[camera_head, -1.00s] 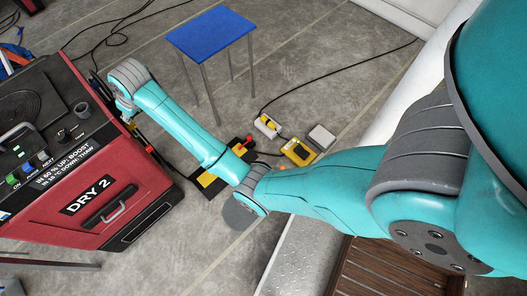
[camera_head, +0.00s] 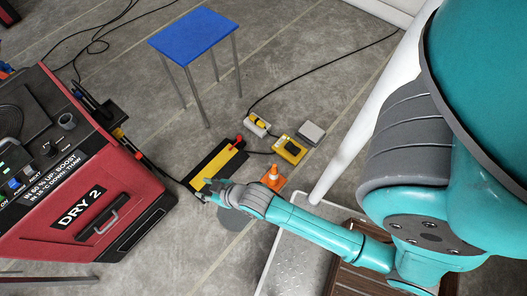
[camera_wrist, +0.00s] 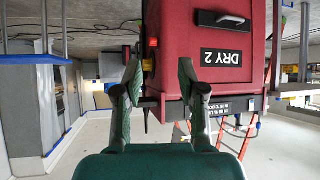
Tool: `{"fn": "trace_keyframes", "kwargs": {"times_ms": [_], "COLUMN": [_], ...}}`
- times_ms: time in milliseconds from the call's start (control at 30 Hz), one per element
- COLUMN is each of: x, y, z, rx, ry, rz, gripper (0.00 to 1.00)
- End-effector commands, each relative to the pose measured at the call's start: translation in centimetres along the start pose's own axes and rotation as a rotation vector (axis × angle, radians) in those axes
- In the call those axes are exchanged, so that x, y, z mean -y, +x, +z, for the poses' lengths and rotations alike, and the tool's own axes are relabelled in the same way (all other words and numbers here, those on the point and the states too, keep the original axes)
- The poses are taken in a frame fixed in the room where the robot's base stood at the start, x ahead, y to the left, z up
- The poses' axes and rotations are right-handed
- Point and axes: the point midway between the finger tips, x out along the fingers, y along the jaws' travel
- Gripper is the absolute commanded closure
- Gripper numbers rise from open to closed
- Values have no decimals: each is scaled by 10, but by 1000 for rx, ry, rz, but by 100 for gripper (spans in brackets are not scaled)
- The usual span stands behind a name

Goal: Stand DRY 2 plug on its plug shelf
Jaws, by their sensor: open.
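The red DRY 2 machine (camera_head: 120,195) stands at the left in the head view and shows upside down in the wrist view (camera_wrist: 178,30). A small dark ledge (camera_head: 118,110) sticks out from its far side; I cannot tell for sure that it is the plug shelf. Dark upright parts (camera_head: 88,100) stand beside it, and I cannot make out a plug among them. My gripper (camera_head: 212,190) is right of the machine, apart from it, over the floor by a yellow-black block. In the wrist view my gripper (camera_wrist: 158,78) has its fingers spread, with nothing seen between them.
A yellow-black block (camera_head: 217,165) lies by my gripper. A blue stool (camera_head: 194,35) stands behind. Cables cross the floor.

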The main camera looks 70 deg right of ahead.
Motion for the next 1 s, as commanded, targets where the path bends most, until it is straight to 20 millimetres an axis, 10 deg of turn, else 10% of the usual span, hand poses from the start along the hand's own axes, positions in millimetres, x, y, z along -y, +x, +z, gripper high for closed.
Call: {"fn": "trace_keyframes", "kwargs": {"times_ms": [333, 700, 1000], "x": [7, 10, 10], "y": [-122, -253, -300], "z": [35, 19, 0], "rx": [-138, -292, -357], "ry": [5, 7, 10], "rz": [-2, -16, -25], "gripper": [60, 60, 60]}}
